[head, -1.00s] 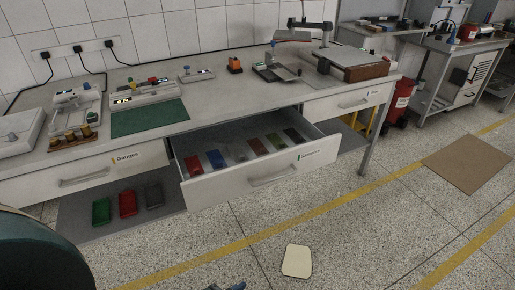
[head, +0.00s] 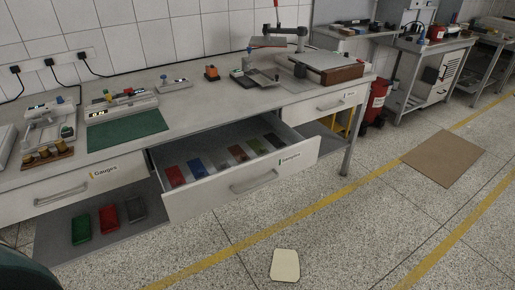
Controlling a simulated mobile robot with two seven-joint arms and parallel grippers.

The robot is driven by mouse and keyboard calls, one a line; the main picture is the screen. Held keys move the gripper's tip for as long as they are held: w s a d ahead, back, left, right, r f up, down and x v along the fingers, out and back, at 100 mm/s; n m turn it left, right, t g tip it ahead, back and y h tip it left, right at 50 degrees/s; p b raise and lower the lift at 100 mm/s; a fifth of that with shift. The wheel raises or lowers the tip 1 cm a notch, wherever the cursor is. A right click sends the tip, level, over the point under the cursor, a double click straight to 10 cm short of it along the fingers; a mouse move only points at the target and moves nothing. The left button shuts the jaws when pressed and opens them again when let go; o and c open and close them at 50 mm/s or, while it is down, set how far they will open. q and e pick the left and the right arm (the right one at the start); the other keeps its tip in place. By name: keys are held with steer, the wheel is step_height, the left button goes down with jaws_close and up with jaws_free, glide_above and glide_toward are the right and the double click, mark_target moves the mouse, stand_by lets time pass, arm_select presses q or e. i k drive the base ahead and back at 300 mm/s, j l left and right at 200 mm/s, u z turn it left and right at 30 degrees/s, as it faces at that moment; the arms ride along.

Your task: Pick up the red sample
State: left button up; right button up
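The open drawer labelled "Samples" (head: 212,201) sticks out from the middle of the workbench. Inside it lies a row of flat samples. The red sample (head: 175,175) is the leftmost, lying flat near the drawer's front left corner. A blue sample (head: 197,167) lies just right of it, then a grey one (head: 219,160). Further right are a smaller reddish sample (head: 238,153) and darker ones. Neither gripper shows in the head view.
The "Gauges" drawer (head: 120,173) at left is shut. Green, red and grey trays (head: 108,218) stand on the lower shelf. A green mat (head: 128,129) and instruments cover the benchtop (head: 200,107). A pale pad (head: 285,265) lies on the otherwise open floor before the drawer.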

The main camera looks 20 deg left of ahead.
mark_target(174, 174)
steer(key=u, duration=1.25)
steer(key=j+z, duration=0.1)
steer(key=z, duration=0.3)
steer(key=j+z, duration=0.15)
steer(key=z, duration=0.2)
steer(key=j+z, duration=0.1)
steer(key=z, duration=0.3)
steer(key=j+z, duration=0.15)
steer(key=z, duration=0.2)
steer(key=j+z, duration=0.25)
steer(key=k+j+z, duration=0.2)
steer(key=j, duration=0.2)
steer(key=k+j+z, duration=0.1)
steer(key=j+z, duration=0.15)
steer(key=k+j+z, duration=0.15)
steer(key=j, duration=0.35)
steer(key=k+j+z, duration=0.15)
steer(key=k+j, duration=0.25)
steer(key=j, duration=0.4)
steer(key=k+j, duration=0.1)
steer(key=j, duration=0.35)
